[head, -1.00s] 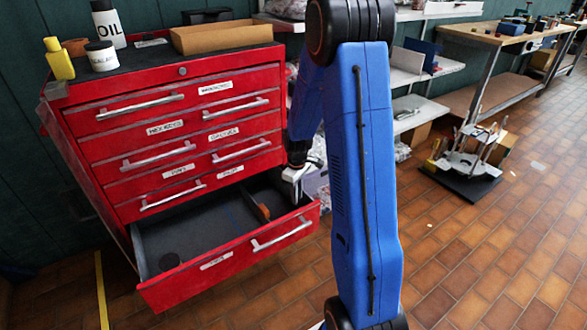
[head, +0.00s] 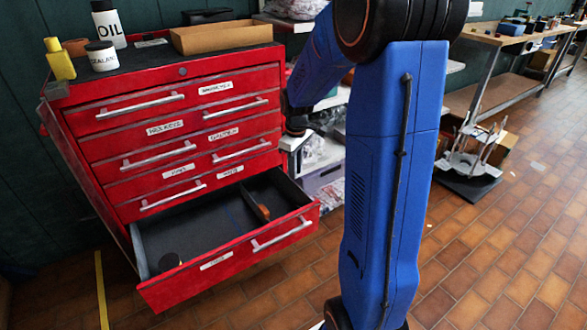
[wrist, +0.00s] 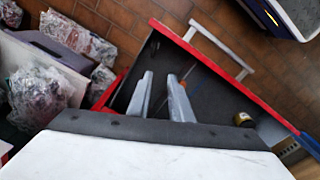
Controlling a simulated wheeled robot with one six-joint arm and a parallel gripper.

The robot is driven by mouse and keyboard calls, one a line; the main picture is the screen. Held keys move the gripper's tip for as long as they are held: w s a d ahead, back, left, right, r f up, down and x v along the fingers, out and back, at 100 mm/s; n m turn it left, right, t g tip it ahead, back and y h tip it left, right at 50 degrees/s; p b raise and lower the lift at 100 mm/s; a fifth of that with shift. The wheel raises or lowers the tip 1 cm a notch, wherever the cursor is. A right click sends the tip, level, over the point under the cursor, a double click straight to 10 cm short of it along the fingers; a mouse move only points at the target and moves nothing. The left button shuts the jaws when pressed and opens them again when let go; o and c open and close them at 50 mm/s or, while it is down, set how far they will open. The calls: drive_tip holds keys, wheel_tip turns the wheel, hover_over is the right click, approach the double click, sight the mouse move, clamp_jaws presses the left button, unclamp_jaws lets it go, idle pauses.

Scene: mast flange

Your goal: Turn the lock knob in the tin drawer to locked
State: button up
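The lowest drawer (head: 215,266) of the red cabinet stands pulled out, with a label on its front too small to read surely. A small dark round tin (head: 168,262) with a gold-coloured side lies in its front left corner. It also shows in the wrist view (wrist: 243,119). A small orange piece (head: 263,211) sits by the divider on the drawer's right side; I cannot tell whether it is the lock knob. My gripper (wrist: 160,76) is open and empty in the wrist view, its fingers apart over the drawer area. The head view mostly hides it behind my arm.
A round lock (head: 182,71) sits on the cabinet's top front edge. An oil bottle (head: 108,24), sealant tub (head: 101,56), yellow bottle (head: 59,60) and cardboard tray (head: 222,36) stand on top. Shelves with bagged goods (wrist: 78,38) stand close beside the cabinet.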

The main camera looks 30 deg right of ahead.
drive_tip(key=s+a+r+m+t, duration=0.1)
drive_tip(key=s+a+r, duration=0.4)
drive_tip(key=s+r, duration=0.3)
drive_tip(key=shift+a, duration=0.4)
